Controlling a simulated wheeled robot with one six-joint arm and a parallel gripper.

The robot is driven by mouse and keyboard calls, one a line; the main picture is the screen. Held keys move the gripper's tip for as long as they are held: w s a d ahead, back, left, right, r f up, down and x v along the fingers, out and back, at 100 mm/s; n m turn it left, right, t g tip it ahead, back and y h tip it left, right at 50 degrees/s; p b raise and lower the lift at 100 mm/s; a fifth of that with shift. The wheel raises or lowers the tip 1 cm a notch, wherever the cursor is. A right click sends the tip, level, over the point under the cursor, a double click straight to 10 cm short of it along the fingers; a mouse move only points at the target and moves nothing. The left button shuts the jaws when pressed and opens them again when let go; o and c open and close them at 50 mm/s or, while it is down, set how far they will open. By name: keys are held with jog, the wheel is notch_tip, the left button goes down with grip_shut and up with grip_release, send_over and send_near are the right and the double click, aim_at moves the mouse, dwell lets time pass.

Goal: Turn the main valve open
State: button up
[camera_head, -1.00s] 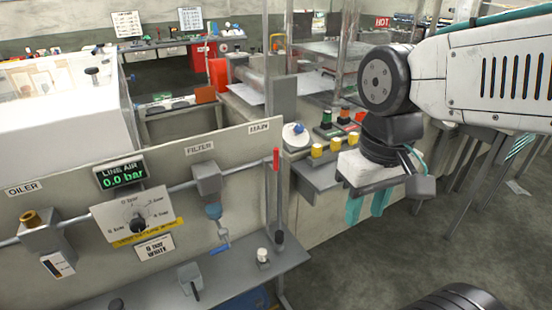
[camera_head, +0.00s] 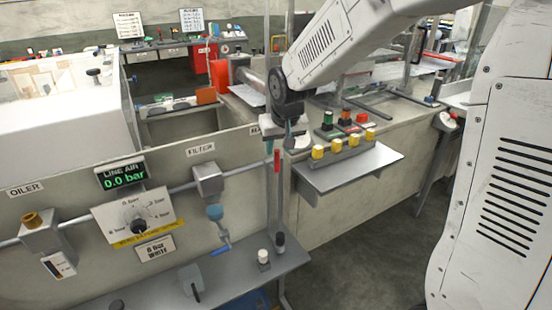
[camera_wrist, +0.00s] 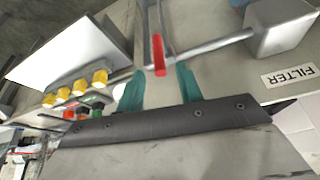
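The main valve's red lever (camera_head: 277,160) stands upright at the right end of the air pipe in the head view, crosswise to the pipe. My gripper (camera_head: 281,145) is just above and behind it, partly covering the MAIN label. In the wrist view the red lever (camera_wrist: 158,55) lies ahead of the gap between my two teal fingers (camera_wrist: 159,88). The fingers are apart, with nothing held between them. I cannot tell whether a finger touches the lever. The line air display (camera_head: 125,174) reads 0.0 bar.
The filter (camera_head: 208,180), the regulator dial (camera_head: 137,222) and the oiler (camera_head: 38,230) sit along the pipe to the left. A shelf with yellow buttons (camera_head: 345,147) is to the right. A grey bench (camera_head: 240,274) runs below the panel.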

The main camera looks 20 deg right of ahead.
aim_at(276, 158)
jog(key=x, duration=0.6)
grip_shut()
